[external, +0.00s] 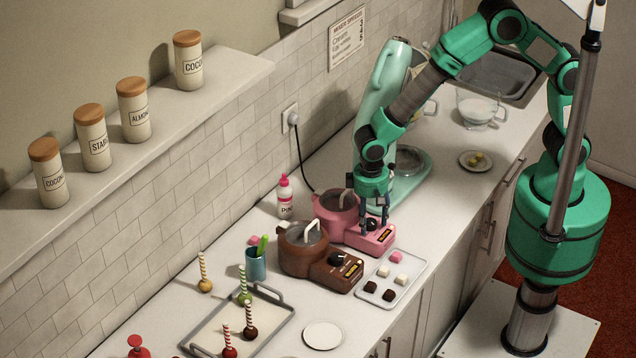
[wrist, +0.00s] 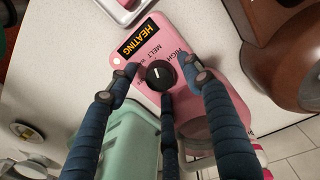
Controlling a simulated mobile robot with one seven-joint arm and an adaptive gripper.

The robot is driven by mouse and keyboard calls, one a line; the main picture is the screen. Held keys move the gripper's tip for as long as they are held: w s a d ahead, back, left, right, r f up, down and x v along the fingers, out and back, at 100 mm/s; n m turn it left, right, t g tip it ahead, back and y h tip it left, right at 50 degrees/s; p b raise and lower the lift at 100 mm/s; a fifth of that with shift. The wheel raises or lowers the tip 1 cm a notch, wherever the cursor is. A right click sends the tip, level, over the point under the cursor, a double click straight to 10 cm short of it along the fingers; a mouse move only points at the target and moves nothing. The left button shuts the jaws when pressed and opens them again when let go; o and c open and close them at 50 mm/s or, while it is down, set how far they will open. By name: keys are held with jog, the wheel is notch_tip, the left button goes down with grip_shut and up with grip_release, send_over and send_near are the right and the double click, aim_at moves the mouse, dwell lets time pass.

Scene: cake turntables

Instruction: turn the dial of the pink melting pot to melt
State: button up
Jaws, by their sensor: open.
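The pink melting pot (external: 338,214) stands on the counter, its base with a display and dial reaching toward the front edge. In the wrist view its pink base (wrist: 200,42) carries a lit display reading HEATING (wrist: 138,38) and a black dial (wrist: 159,76) with a short white mark. MELT and HIGH are printed by the dial; I cannot tell exactly which label the mark meets. My gripper (external: 374,222) points down over the dial. In the wrist view my gripper (wrist: 161,72) is open, its fingers spread around the dial; I cannot tell whether they touch it.
A brown melting pot (external: 300,255) stands close on the left. A tray (external: 410,284) of sweets lies in front. A pink-capped bottle (external: 285,199) stands behind, and a mint stand mixer (external: 386,97) is beyond. A white disc (external: 322,335) lies nearer the front.

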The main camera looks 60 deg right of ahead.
aim_at(369, 223)
notch_tip(369, 223, up, 12)
jog(key=shift+a+f, duration=0.25)
jog(key=shift+a, duration=0.1)
dwell(0.7)
jog(key=s+d+r+t+y+b, duration=0.15)
jog(key=d+r+b, duration=0.55)
jog(key=d+r, duration=1.45)
jog(key=s+d+f+t, duration=0.1)
jog(key=s+d+t, duration=0.1)
jog(key=s+d, duration=0.5)
jog(key=s+d+f+t+p, duration=0.1)
jog(key=s+d+t, duration=0.1)
jog(key=s+d, duration=0.6)
jog(key=d, duration=0.5)
jog(key=shift+f+h, duration=0.2)
jog(key=shift+h, duration=0.15)
